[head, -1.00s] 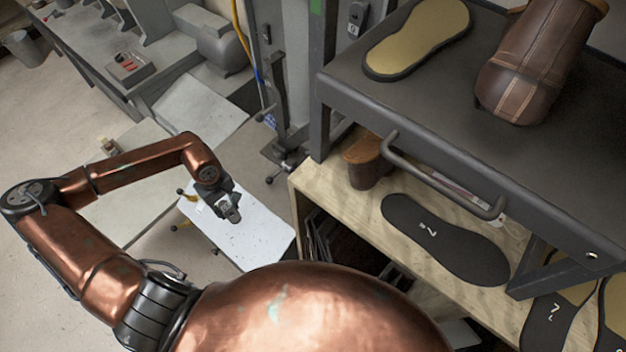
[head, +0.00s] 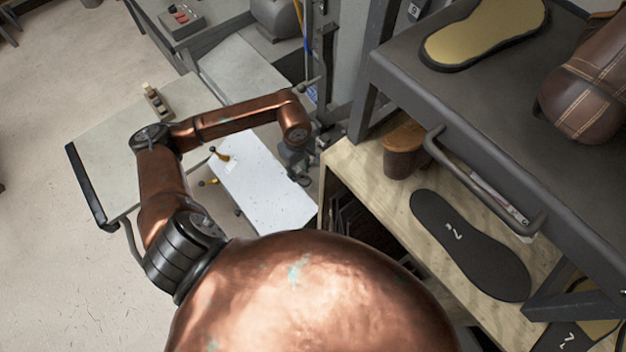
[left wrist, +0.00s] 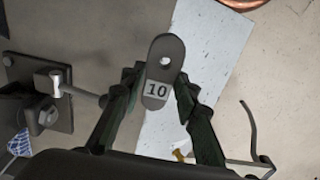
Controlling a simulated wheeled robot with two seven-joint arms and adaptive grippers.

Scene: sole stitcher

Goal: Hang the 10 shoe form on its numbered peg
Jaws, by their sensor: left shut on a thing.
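The 10 shoe form (left wrist: 163,55) is a dark, flat, rounded piece with a hole near its upper end and a white label "10". It stands between the fingers of my left gripper (left wrist: 157,82), which is shut on its labelled lower part. In the head view my left gripper (head: 297,168) is beside the grey machine post, and the form is too small to make out. In the left wrist view a metal peg (left wrist: 78,92) sticks out from a dark bracket, left of the gripper and apart from the form. No number is readable on it. My right gripper is out of view.
A grey post bears a "9" tag (head: 415,12). A wooden shelf (head: 350,165) holds a black sole marked 7 (head: 470,250) and a brown heel piece (head: 404,150). A grey table (head: 490,90) with a handle stands above it. A white sheet (head: 255,195) lies below my arm.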

